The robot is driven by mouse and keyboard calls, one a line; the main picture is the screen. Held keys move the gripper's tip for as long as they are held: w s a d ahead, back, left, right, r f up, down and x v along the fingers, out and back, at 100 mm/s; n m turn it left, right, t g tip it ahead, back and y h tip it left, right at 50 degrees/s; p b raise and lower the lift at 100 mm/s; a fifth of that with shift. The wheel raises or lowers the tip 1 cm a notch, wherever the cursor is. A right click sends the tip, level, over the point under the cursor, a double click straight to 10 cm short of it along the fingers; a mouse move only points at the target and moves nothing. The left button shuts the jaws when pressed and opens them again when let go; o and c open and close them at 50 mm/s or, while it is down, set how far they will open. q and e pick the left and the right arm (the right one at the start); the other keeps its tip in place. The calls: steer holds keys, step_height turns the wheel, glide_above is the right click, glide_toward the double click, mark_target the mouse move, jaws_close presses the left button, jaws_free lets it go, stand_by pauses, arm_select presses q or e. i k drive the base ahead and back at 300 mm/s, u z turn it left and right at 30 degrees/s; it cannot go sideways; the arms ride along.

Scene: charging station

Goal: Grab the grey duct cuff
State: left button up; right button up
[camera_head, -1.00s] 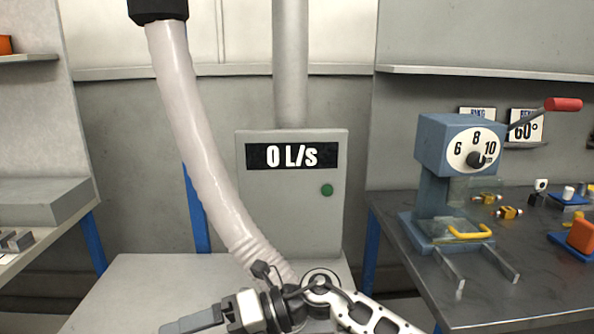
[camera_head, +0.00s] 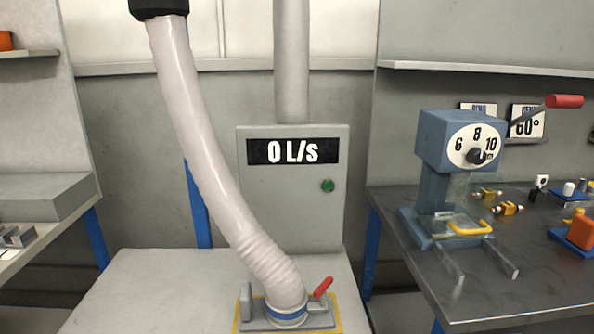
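A white ribbed duct hose (camera_head: 205,160) hangs from a black collar at the top and bends down to the right. Its lower end sits upright in a grey duct cuff (camera_head: 287,322) with a blue band (camera_head: 286,312) around it. The cuff rests on a grey plate at the front of the light table, and the bottom picture edge cuts the fixture off. A red handle (camera_head: 323,287) sticks up at its right and a grey upright block (camera_head: 246,301) stands at its left. Neither of my grippers is in view.
A grey cabinet (camera_head: 290,215) reading 0 L/s with a green button (camera_head: 327,185) stands behind the hose. The light table (camera_head: 150,290) is bare left of the cuff. A blue dial press (camera_head: 462,140) stands on the dark bench (camera_head: 530,290) at right.

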mark_target(257, 314)
steer(key=k, duration=0.55)
steer(key=z, duration=0.25)
steer(key=i, duration=0.8)
steer(key=u, duration=0.9)
steer(key=i, duration=0.3)
steer(key=u, duration=0.3)
